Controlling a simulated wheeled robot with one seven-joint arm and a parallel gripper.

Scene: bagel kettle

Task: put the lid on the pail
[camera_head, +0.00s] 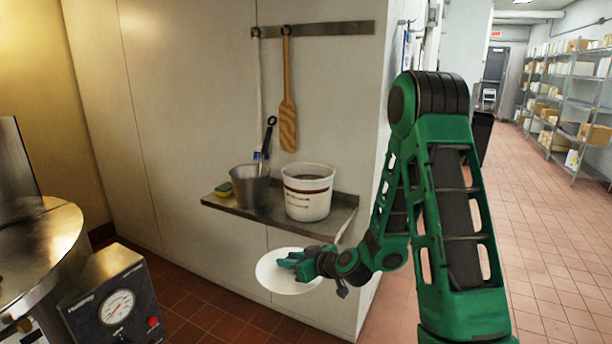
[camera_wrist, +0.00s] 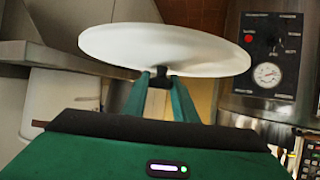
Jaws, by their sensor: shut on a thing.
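The white pail (camera_head: 307,192) with dark red markings stands upright and uncovered on the wall shelf in the head view, with dark contents showing inside. The round white lid (camera_head: 273,271) is held in the air in front of and below the shelf. My gripper (camera_head: 292,263) is shut on the lid. In the wrist view the lid (camera_wrist: 165,50) spreads, slightly tilted, beyond my gripper's green fingers (camera_wrist: 162,84), which meet it at its near underside. The lid is apart from the pail.
A wooden paddle (camera_head: 287,110) hangs above. A steel kettle (camera_head: 45,250) and a gauge box (camera_head: 115,305) stand at left.

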